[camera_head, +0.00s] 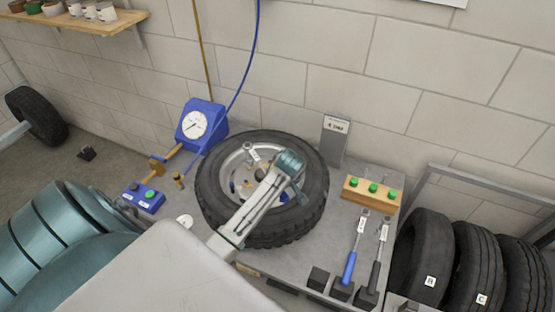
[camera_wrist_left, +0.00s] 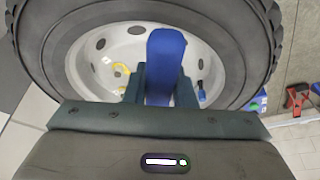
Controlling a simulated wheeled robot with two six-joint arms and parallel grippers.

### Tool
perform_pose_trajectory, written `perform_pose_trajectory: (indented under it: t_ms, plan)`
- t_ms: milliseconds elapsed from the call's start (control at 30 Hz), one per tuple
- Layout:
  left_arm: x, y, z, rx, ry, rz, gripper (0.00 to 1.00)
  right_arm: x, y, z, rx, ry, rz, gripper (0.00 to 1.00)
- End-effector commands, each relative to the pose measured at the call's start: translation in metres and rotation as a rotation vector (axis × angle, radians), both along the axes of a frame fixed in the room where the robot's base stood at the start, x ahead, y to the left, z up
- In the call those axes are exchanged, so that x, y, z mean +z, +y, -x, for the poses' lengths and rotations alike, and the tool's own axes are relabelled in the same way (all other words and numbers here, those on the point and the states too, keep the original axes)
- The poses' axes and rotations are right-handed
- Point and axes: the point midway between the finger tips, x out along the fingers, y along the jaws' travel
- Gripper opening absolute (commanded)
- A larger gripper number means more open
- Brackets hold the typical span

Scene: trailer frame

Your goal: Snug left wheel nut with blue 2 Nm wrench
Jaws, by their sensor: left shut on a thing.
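The wheel (camera_head: 224,211), a black tyre on a silver rim, lies on the grey bench; it fills the left wrist view (camera_wrist_left: 40,45). My left gripper (camera_wrist_left: 165,88) is over the wheel, shut on a blue handle (camera_wrist_left: 166,48). The handle points over the rim; its far end is hidden, so I cannot tell whether it meets a nut. A silver tool head with a label (camera_head: 253,154) shows over the rim in the head view. Yellow parts (camera_wrist_left: 122,70) show in the rim. My right gripper is not in view.
A wooden block with green knobs (camera_head: 371,190) and a grey upright (camera_head: 335,138) stand behind. A blue gauge (camera_head: 204,121) is left. Spare tyres (camera_head: 424,250) stand right.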

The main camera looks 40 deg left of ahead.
Motion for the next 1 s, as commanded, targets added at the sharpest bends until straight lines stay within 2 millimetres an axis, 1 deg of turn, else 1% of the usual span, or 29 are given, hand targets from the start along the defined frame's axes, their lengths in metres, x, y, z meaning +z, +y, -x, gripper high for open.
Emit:
perform_pose_trajectory:
  t_ms: [133,433,767,800,867,900,1000]
  plan:
    - [-0.004,0.000,-0.001,0.001,-0.002,-0.001,0.00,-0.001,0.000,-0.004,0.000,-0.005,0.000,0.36]
    - [-0.012,0.000,0.000,0.000,-0.001,-0.002,0.00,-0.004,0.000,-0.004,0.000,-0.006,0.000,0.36]
    - [-0.013,0.000,0.000,0.001,-0.002,-0.001,0.00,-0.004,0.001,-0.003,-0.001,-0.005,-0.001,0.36]
    - [-0.013,0.000,-0.001,0.001,-0.002,-0.001,0.16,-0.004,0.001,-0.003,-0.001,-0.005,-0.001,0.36]
    - [-0.013,0.000,0.000,0.000,-0.002,-0.001,0.04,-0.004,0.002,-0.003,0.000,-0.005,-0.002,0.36]
    - [-0.013,0.000,-0.001,0.000,-0.002,-0.001,0.00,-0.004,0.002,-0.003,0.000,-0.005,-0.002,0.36]
    - [-0.013,0.000,-0.001,0.000,-0.002,-0.001,0.00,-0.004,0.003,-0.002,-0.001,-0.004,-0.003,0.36]
